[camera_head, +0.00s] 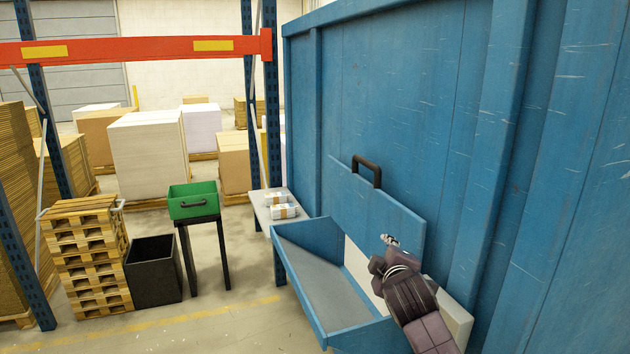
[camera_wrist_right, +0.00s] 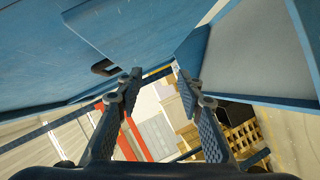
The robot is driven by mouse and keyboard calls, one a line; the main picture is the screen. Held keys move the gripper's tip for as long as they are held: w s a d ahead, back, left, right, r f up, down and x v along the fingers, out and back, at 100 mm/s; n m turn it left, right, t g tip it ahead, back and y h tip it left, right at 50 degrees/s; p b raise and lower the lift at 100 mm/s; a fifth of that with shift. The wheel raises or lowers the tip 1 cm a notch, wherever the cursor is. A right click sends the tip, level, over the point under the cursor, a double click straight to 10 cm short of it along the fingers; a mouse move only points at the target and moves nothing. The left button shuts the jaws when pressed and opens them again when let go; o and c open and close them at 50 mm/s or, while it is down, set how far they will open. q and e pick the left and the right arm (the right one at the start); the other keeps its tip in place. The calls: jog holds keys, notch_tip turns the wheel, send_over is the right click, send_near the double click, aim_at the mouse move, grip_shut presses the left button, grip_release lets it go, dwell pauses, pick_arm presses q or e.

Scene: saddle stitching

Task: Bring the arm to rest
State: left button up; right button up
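My right arm comes up from the bottom right in the head view. Its gripper (camera_head: 390,242) is in front of the blue panel with the dark handle (camera_head: 369,170), over the right part of the blue trough (camera_head: 320,312). In the right wrist view the two fingers of the gripper (camera_wrist_right: 158,78) stand apart with nothing between them. The dark handle (camera_wrist_right: 104,69) shows left of the fingers there, apart from them. The arm hides part of the trough and panel. My left gripper is not in view.
A large blue machine wall (camera_head: 420,90) fills the right. Left of the trough, two banded paper bundles lie on a light table (camera_head: 262,212). Further left are a green bin (camera_head: 194,203) on a stand, a black bin (camera_head: 154,272) and stacked pallets (camera_head: 88,260). Open floor lies in front.

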jog(key=s+d+f+m+g, duration=0.2)
jog(key=s+f+m+g, duration=0.4)
jog(key=s+f, duration=1.65)
jog(key=s+d+f+m+g, duration=0.1)
jog(key=s+f+m+g, duration=0.15)
jog(key=s, duration=1.05)
jog(key=s+d+f+m+g, duration=0.1)
jog(key=s+f+m+g, duration=0.15)
jog(key=s, duration=1.15)
jog(key=s+f+g+b, duration=0.25)
jog(key=f+b, duration=0.25)
jog(key=f, duration=2.9)
pick_arm(q)
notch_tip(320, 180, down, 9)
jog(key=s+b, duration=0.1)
jog(key=b, duration=0.3)
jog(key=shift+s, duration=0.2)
pick_arm(e)
jog(key=s+d+f, duration=0.3)
jog(key=s+f, duration=1.4)
jog(key=f, duration=0.1)
jog(key=shift+d+y, duration=0.15)
jog(key=shift+y, duration=0.15)
